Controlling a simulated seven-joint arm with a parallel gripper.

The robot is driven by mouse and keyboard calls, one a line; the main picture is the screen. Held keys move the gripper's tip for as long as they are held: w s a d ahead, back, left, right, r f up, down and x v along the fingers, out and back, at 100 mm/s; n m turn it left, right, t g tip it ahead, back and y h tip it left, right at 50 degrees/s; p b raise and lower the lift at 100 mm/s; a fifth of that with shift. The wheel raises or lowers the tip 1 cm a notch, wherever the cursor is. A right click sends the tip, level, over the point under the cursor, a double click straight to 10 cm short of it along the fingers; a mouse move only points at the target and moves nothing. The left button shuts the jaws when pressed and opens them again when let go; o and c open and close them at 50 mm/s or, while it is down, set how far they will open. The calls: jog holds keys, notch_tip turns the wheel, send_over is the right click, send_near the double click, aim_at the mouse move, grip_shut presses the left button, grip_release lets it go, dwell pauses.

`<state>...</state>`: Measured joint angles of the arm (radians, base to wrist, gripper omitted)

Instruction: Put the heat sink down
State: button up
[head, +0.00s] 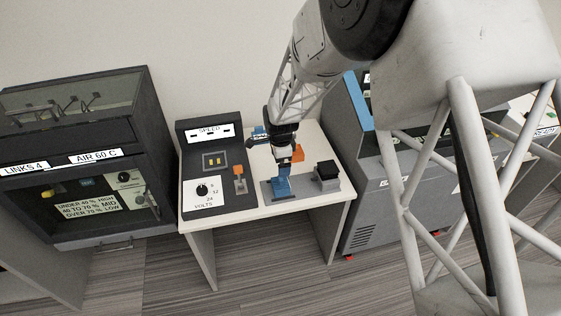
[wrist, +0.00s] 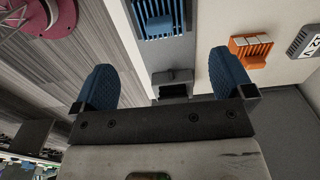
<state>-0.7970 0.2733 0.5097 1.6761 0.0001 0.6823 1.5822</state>
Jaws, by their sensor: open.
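A blue finned block, which looks like a heat sink, lies on a grey plate at the top of the wrist view (wrist: 160,22); its upper part is cut off there. A blue shape low on the plate in the head view (head: 281,187) seems to be the same place, partly mixed with my gripper. An orange finned block (wrist: 250,48) lies on the white tabletop beside the plate. My gripper (wrist: 165,75) is open, its two blue fingers wide apart with nothing between them held. In the head view, my gripper is over the table, and its fingertips are hard to make out.
A black block (head: 326,170) stands on the right end of the grey plate (head: 307,190). A dark control panel with a dial and an orange switch (head: 239,177) fills the table's left side. A grey cabinet (head: 368,205) stands to the right. The table's front edge is close to the plate.

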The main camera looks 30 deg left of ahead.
dwell(0.6)
jog(key=d+r+n+t, duration=0.1)
jog(key=d+r+n, duration=0.1)
jog(key=d+r, duration=1.15)
jog(key=d+r+n, duration=0.2)
jog(key=d+r, duration=0.8)
jog(key=d, duration=0.7)
jog(key=s+d+r+n, duration=0.2)
jog(key=s+d+r, duration=0.2)
jog(key=s+d, duration=0.9)
jog(key=s+d+r+n+t, duration=0.1)
jog(key=s+d+r, duration=0.3)
jog(key=s+d, duration=0.9)
jog(key=shift+d+n+t, duration=0.3)
jog(key=shift+d+n, duration=0.1)
jog(key=shift+n, duration=0.5)
